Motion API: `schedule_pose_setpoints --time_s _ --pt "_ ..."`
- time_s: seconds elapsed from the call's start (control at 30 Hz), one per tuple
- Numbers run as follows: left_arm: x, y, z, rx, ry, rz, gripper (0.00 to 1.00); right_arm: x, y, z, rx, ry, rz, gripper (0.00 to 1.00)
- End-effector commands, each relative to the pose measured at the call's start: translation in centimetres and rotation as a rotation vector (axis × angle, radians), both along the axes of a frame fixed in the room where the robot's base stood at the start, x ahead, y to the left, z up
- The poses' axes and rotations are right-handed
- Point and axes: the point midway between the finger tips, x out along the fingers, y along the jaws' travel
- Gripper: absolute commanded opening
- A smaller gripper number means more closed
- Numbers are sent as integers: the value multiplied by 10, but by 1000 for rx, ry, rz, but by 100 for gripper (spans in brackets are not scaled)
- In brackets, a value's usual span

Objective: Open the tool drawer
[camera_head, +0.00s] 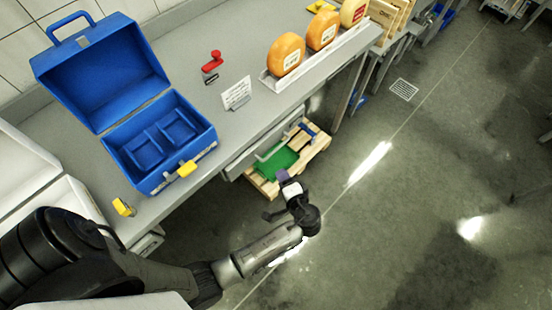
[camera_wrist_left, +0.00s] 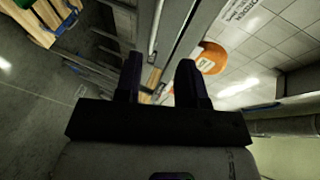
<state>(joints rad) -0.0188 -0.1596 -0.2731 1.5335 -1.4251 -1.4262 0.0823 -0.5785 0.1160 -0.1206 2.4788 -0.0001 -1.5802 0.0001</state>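The grey tool drawer (camera_head: 262,140) sits under the front edge of the grey workbench (camera_head: 225,90). Its front looks close to flush with the bench, and a pale bar handle (camera_head: 272,148) stands out from it. My left gripper (camera_head: 280,195) is in front of and below the drawer, apart from the handle. In the left wrist view its two dark fingers (camera_wrist_left: 159,80) are spread with nothing clearly between them. A thin upright bar, probably the handle (camera_wrist_left: 156,28), shows beyond the fingertips. The drawer's inside is hidden. My right gripper is not in view.
An open blue toolbox (camera_head: 160,140), a red clamp-like item (camera_head: 213,60), a small sign (camera_head: 237,93) and several orange cheese wheels (camera_head: 286,54) stand on the bench. A wooden pallet (camera_head: 312,148) with a green item (camera_head: 277,163) lies below. The floor to the right is mostly clear.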

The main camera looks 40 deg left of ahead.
Motion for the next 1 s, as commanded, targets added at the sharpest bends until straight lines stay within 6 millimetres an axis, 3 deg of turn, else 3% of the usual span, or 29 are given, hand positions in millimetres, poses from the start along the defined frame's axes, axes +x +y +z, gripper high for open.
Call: schedule_pose_setpoints --time_s 0.03,0.1,0.37,1.0 --pt "6 -5 -13 28 -5 -11 37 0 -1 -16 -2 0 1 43" --pt "12 -9 -16 63 -10 -22 37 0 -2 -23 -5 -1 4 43" --pt "26 -8 -20 119 -20 -42 37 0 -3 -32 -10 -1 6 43" --pt "71 86 -39 118 -20 -41 37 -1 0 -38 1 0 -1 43"
